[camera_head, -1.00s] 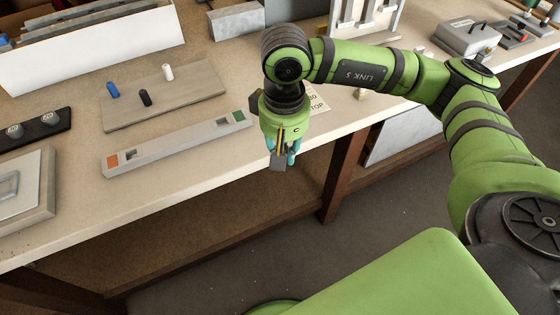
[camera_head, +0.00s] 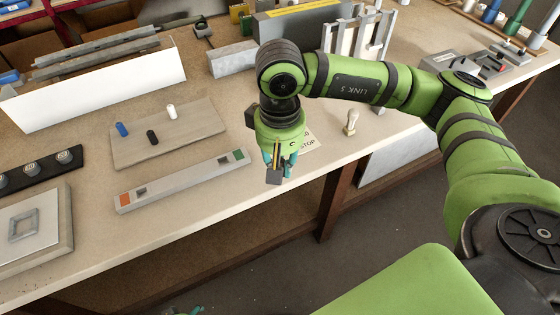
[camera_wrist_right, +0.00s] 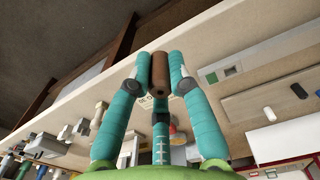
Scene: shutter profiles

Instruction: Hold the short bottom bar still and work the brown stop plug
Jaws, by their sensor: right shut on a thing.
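The short bottom bar (camera_head: 185,181) is a pale grey strip lying near the bench's front edge, with an orange patch at its left end and a green patch at its right. Its green end also shows in the right wrist view (camera_wrist_right: 226,70). My right gripper (camera_head: 277,168) hangs to the right of the bar, apart from it. In the right wrist view, its teal fingers are shut on the brown stop plug (camera_wrist_right: 160,70), a small cylinder. A sliver of teal at the head view's bottom edge appears to be my left gripper (camera_head: 191,311); its jaws cannot be made out.
A grey board (camera_head: 185,145) behind the bar carries blue, black and white plugs. A black strip with round knobs (camera_head: 35,172) and a grey plate (camera_head: 52,250) lie left. A pale upright peg (camera_head: 351,122) stands right of my gripper, near the bench's front edge.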

